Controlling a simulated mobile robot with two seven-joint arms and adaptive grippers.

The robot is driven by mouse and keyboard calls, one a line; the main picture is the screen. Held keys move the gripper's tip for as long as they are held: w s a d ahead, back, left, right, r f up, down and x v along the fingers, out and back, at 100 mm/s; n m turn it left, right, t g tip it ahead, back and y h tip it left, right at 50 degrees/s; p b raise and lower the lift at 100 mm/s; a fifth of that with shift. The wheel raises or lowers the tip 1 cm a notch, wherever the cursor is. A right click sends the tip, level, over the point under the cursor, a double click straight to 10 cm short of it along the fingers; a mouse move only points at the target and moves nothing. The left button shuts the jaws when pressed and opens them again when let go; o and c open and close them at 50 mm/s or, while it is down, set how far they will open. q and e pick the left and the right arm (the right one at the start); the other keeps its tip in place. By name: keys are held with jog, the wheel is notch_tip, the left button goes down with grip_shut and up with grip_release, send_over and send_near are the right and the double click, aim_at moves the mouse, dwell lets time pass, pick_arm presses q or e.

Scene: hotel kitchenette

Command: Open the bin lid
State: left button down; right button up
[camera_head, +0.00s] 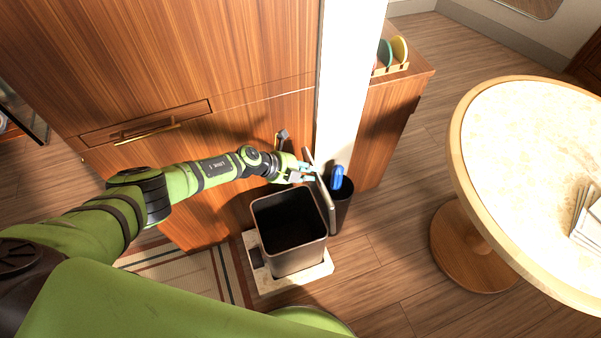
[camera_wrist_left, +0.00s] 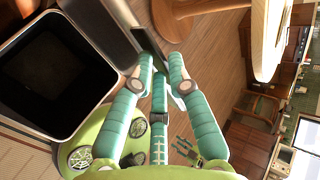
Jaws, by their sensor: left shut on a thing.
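The bin (camera_head: 300,262) is a square grey pail with a dark, empty-looking inside; its rim also shows in the left wrist view (camera_wrist_left: 88,105). Its flat grey lid (camera_head: 323,203) stands up steeply along the bin's right side, apart from the opening. My left gripper (camera_head: 303,174) is at the upper edge of the lid and shut on it. In the left wrist view its teal fingers (camera_wrist_left: 161,68) close around the lid's end (camera_wrist_left: 110,28). Small teal parts, seemingly my right gripper (camera_wrist_left: 184,149), show far off in that view; their opening is unclear.
A dark container (camera_head: 342,207) with a blue item (camera_head: 337,177) stands right behind the lid. A white post (camera_head: 345,90) and wooden cabinet (camera_head: 200,60) rise close to my left gripper. A round table (camera_head: 480,130) is at right. Floor between is clear.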

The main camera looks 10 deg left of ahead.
pick_arm(q)
jog(key=shift+w+d+r+g+y, duration=0.15)
jog(key=shift+w+d+r+y, duration=0.1)
jog(key=shift+w+d, duration=0.25)
jog(key=shift+w+d+r+g+y, duration=0.15)
jog(key=shift+w+d+r, duration=0.1)
jog(key=shift+d, duration=0.3)
jog(key=c, duration=1.8)
grip_release()
jog(key=shift+d+f, duration=0.15)
jog(key=shift+f, duration=0.1)
jog(key=o, duration=0.5)
jog(key=shift+f, duration=0.1)
jog(key=shift+a, duration=0.2)
jog(key=v, duration=1.2)
